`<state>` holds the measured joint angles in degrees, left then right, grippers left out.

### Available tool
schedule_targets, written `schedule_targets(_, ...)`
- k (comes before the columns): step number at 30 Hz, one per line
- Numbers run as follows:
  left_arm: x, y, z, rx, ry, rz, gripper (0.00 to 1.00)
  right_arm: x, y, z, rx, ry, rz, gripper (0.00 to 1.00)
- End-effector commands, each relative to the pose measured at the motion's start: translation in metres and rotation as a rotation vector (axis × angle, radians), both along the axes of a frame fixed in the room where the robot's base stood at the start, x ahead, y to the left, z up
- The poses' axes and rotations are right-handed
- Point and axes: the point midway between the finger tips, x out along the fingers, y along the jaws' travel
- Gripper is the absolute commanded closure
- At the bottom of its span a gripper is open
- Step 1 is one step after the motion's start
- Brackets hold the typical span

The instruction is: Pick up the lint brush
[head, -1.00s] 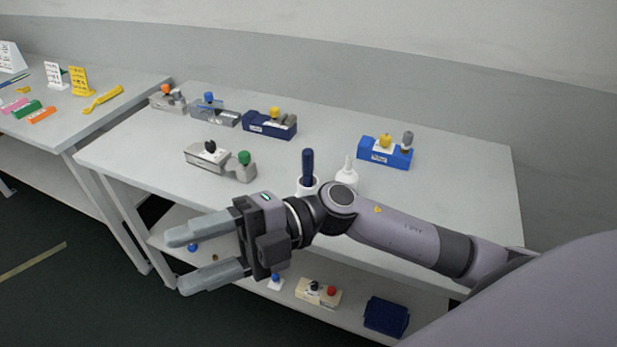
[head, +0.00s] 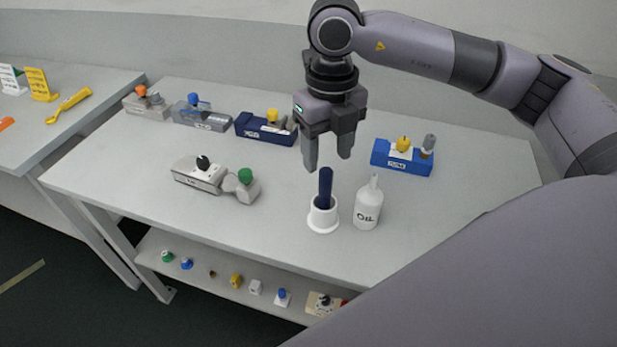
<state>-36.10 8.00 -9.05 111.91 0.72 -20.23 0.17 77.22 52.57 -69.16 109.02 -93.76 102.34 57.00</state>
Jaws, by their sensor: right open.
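The lint brush seems to be the upright dark blue handle (head: 325,187) standing in a white round holder (head: 323,217) on the grey table; its lower end is hidden inside the holder. My right gripper (head: 328,162) points down just above the handle, its two fingers apart and empty. In the picture the handle's top lies between and slightly below the fingertips; I cannot tell whether they touch it. My left gripper is not in view.
A white oil bottle (head: 368,205) stands close to the right of the holder. A blue block with knobs (head: 402,158) is behind it. A grey device (head: 215,178) lies to the left. The table (head: 120,195) is clear at front left.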

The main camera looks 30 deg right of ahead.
Motion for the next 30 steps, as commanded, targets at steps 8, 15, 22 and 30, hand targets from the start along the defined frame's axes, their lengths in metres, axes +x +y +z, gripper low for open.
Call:
schedule_targets(8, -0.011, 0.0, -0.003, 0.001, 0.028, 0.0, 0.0, 0.0, -0.002, -0.022, -0.008, 0.002, -0.003, 0.44)
schedule_targets(15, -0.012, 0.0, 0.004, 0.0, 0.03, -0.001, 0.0, 0.001, -0.002, -0.057, -0.006, 0.002, -0.004, 0.44)
schedule_targets(22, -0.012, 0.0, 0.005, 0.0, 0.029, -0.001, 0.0, 0.001, -0.002, -0.071, -0.005, -0.001, -0.002, 0.44)
schedule_targets(30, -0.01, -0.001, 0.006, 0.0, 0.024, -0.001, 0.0, 0.001, -0.002, -0.071, -0.004, -0.001, -0.002, 0.87)
